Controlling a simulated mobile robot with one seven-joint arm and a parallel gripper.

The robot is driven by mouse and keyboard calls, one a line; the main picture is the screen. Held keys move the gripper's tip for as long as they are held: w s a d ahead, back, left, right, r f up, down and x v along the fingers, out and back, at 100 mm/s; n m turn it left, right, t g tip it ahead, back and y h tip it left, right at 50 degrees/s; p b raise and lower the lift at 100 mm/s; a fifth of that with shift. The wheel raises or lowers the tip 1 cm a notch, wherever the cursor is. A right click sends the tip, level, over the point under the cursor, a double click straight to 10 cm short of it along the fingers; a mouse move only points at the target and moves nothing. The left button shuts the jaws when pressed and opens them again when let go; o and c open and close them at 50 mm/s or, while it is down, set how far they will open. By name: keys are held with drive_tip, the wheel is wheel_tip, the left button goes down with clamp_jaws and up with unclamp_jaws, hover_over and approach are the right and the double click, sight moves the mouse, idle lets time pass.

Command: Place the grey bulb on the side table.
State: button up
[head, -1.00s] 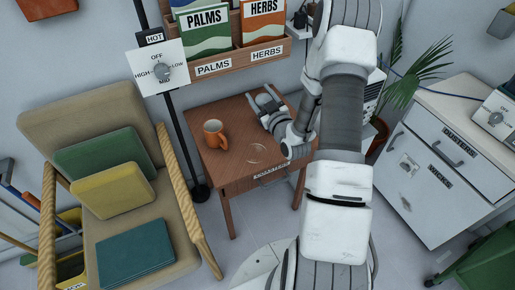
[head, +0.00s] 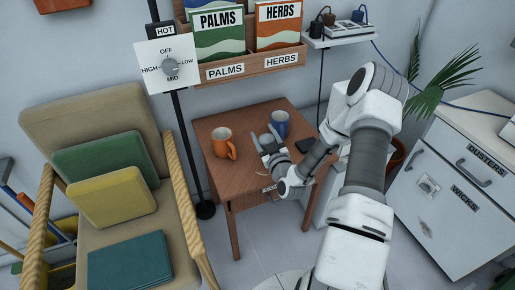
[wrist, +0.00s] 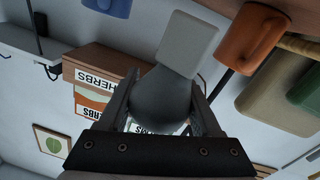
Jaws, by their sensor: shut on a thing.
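My gripper (head: 267,141) is over the brown side table (head: 243,190), between the orange mug (head: 222,146) and the blue mug (head: 280,124). In the wrist view my gripper (wrist: 165,100) is shut on the grey bulb (wrist: 160,98). The bulb's round dark grey part sits between the two fingers, and its paler squarish end points away from my palm. I cannot make out the bulb in the head view. Whether it touches the tabletop is not clear.
A dark flat thing (head: 305,145) lies at the table's right side. A cushioned chair (head: 100,108) stands left, close to the table. A black pole (head: 190,150) rises behind it. A seed-packet rack (head: 250,67) hangs above. White drawers (head: 440,170) stand right.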

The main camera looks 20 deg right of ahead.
drive_tip(key=shift+w+a+f+b, duration=0.25)
drive_tip(key=shift+a+f, duration=0.1)
drive_tip(key=shift+f, duration=0.55)
drive_tip(key=shift+w+a+f+b, duration=0.15)
drive_tip(key=shift+a+f+b, duration=0.15)
drive_tip(key=shift+f, duration=0.55)
drive_tip(key=shift+w+a+f+b, duration=0.2)
drive_tip(key=shift+a+f, duration=0.15)
drive_tip(key=shift+f, duration=0.55)
drive_tip(key=shift+f, duration=0.1)
drive_tip(key=shift+f, duration=0.15)
drive_tip(key=o, duration=1.3)
drive_tip(key=shift+o, duration=0.2)
